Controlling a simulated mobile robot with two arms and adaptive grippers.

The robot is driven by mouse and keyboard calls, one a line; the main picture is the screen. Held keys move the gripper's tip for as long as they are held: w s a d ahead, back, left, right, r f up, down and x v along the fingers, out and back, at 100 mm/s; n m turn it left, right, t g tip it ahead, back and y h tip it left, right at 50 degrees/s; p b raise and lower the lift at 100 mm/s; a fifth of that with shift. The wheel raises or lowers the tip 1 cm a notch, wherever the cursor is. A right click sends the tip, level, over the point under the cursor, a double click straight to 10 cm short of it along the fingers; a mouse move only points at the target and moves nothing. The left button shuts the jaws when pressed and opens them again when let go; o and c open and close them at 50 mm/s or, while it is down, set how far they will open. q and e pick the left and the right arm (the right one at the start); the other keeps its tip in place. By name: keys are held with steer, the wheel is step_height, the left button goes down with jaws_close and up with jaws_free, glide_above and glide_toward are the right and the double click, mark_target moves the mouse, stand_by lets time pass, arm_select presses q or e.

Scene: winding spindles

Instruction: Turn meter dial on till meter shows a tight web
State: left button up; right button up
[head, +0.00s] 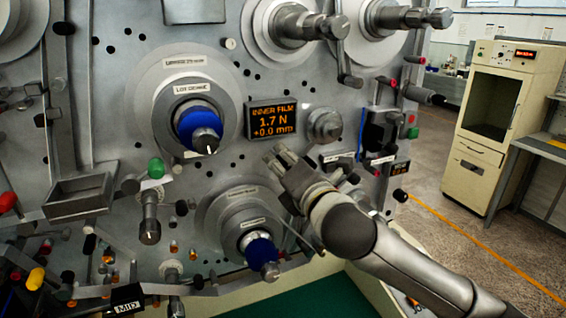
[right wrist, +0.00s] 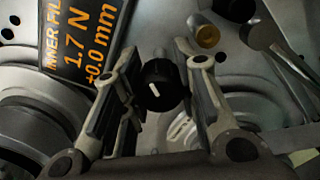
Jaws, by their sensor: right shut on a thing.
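The meter (head: 272,119) is a dark screen with orange text on the grey machine panel. It reads "INNER FILM", 1.7 N and +0.0 mm; it also shows, tilted and cut off, in the right wrist view (right wrist: 82,38). The meter dial (right wrist: 161,87) is a black knob with a white pointer mark, between the fingers of my right gripper (head: 278,155). The right gripper is shut on the dial, just below the meter. In the head view the fingers hide the dial. My left gripper is not in view.
Blue-cored spindles stick out at left (head: 200,124) and below (head: 260,250). A metal knob (head: 324,125) stands right of the meter. A grey tray (head: 78,197) is at the left. A cream cabinet (head: 497,120) stands on open floor at the right.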

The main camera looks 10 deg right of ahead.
mark_target(287, 168)
steer(key=o, duration=1.1)
steer(key=shift+c, duration=0.2)
steer(key=s, duration=0.2)
steer(key=s+d, duration=0.1)
steer(key=s, duration=0.4)
steer(key=shift+s+d, duration=0.2)
steer(key=shift+d, duration=0.05)
steer(key=shift+f, duration=0.1)
